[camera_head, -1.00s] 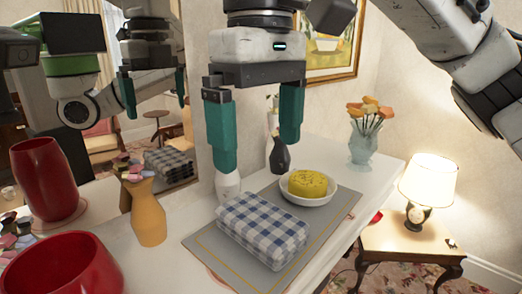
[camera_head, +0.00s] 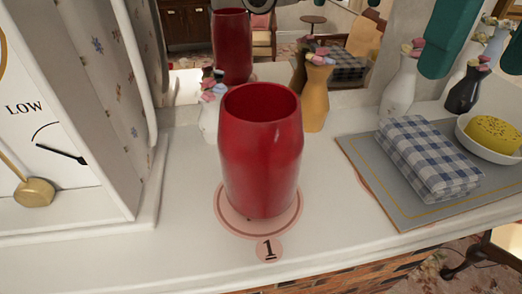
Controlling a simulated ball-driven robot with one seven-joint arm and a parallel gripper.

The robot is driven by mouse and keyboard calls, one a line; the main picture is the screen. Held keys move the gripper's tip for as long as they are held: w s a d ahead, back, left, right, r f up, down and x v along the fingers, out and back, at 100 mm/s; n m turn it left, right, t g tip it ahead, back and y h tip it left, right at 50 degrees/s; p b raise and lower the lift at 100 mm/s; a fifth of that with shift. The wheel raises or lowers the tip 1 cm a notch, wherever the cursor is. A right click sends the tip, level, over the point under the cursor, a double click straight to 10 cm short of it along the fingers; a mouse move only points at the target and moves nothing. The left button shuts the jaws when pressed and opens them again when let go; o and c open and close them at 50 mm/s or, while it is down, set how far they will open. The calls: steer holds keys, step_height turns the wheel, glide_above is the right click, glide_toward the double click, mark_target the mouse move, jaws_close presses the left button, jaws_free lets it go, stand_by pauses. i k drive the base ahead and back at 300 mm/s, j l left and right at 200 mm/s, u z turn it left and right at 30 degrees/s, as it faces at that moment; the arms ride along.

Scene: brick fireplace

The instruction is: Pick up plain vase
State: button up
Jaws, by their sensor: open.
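A plain red vase (camera_head: 262,150) stands upright on a round pink mat (camera_head: 232,218) near the middle of the view, with its open mouth facing up. My gripper (camera_head: 475,72) is at the upper right, with two teal fingers apart and nothing seen between them. It is well to the right of the red vase and not touching it. The right finger is cut off by the picture edge. Other vases also stand on the mantel: an orange one (camera_head: 314,97), a white one (camera_head: 400,88) and a black one (camera_head: 462,92).
A small white vase with flowers (camera_head: 209,118) is close behind the red vase. A checked cloth (camera_head: 428,157) and a bowl (camera_head: 465,133) with a yellow item sit on a grey mat (camera_head: 408,212). A clock cabinet (camera_head: 60,110) stands left. The mantel front (camera_head: 180,262) is clear.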

mark_target(260, 136)
steer(key=j, duration=0.5)
steer(key=k+j+z, duration=0.15)
steer(key=j, duration=0.85)
steer(key=j+z, duration=0.15)
steer(key=j, duration=0.35)
steer(key=k+j, duration=0.15)
steer(key=j, duration=0.3)
steer(key=z, duration=0.05)
